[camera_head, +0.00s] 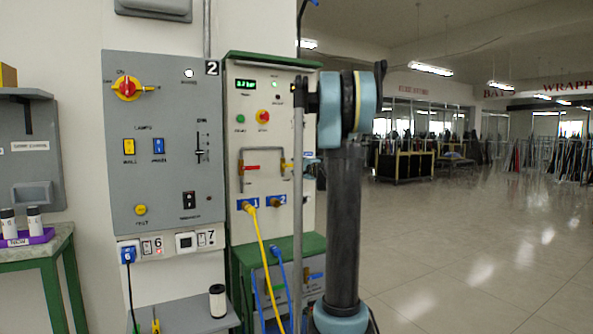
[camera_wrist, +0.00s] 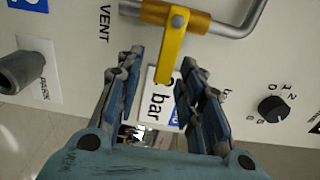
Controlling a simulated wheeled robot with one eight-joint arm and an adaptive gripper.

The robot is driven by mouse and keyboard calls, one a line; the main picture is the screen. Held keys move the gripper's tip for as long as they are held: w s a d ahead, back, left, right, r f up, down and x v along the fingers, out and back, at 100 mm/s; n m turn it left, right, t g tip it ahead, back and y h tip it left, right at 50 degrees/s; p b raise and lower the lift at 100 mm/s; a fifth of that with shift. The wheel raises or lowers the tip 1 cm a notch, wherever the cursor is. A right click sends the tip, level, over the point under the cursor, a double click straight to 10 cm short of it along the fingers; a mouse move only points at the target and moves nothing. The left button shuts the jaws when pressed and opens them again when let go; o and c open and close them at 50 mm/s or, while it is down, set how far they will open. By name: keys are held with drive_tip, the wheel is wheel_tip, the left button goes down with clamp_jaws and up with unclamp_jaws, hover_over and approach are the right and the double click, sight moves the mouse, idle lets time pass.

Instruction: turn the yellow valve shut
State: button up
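The yellow valve handle (camera_wrist: 172,48) sits on a brass body (camera_wrist: 152,12) on a grey pipe (camera_wrist: 218,27) in the wrist view. It lies roughly crosswise to the pipe. My gripper (camera_wrist: 160,72) is open, with its two fingers apart on either side of the handle's free end. Gaps show between handle and fingers; I cannot tell the depth between them. In the head view the yellow handle (camera_head: 286,165) is small, on the right leg of the panel's pipe, partly covered by my arm. A red-handled valve (camera_head: 250,168) sits on the left leg.
A white label reading "bar" (camera_wrist: 158,105) and a black knob (camera_wrist: 273,108) are near the fingers. A yellow hose (camera_head: 262,250) and a blue hose (camera_head: 280,265) hang below the panel (camera_head: 270,105). A grey control panel (camera_head: 165,190) stands left. The floor right is clear.

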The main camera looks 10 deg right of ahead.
drive_tip(key=v, duration=1)
drive_tip(key=s+a+f+n+g, duration=0.3)
drive_tip(key=s+a+f, duration=0.2)
drive_tip(key=s, duration=0.3)
drive_tip(key=s+a+f+n+g+y, duration=0.1)
drive_tip(key=s+a+f+n+g, duration=0.3)
drive_tip(key=s, duration=0.3)
drive_tip(key=s+a+f+n+g, duration=0.2)
drive_tip(key=s+a+f+n, duration=0.1)
drive_tip(key=s+a+f, duration=0.4)
drive_tip(key=s+d+f+n+g+h, duration=0.2)
drive_tip(key=s+d+f+g+h, duration=0.1)
drive_tip(key=s+f, duration=0.6)
drive_tip(key=s+d+f+n+g+h, duration=0.2)
drive_tip(key=s+d+f, duration=0.3)
drive_tip(key=s+f, duration=0.4)
drive_tip(key=s+g+h, duration=0.1)
drive_tip(key=s, duration=0.6)
drive_tip(key=shift+s+f+n+h, duration=0.15)
drive_tip(key=shift+s+n+h, duration=0.15)
drive_tip(key=shift+n, duration=0.1)
drive_tip(key=shift+w, duration=0.1)
